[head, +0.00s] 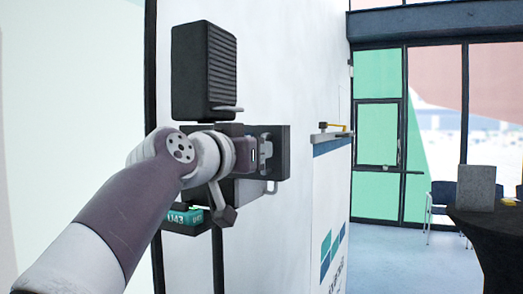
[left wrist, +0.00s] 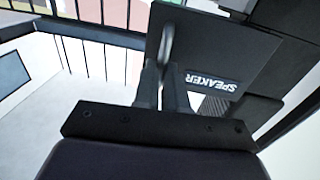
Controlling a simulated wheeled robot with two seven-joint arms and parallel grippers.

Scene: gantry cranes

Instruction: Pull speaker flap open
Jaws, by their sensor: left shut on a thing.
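The dark flap with a white SPEAKER label (left wrist: 235,60) fills the upper right of the left wrist view. A grey loop handle (left wrist: 167,42) stands on its face. My left gripper (left wrist: 163,75) has its fingers at the handle and is shut on it. In the head view my left gripper (head: 264,152) is at a dark panel on the white wall, partly hidden by my wrist. I cannot tell how far the flap stands open. My right gripper is not in view.
A black ribbed box (head: 205,70) is on the wall just above my left wrist. A dark round table (head: 490,225) and chairs stand farther right.

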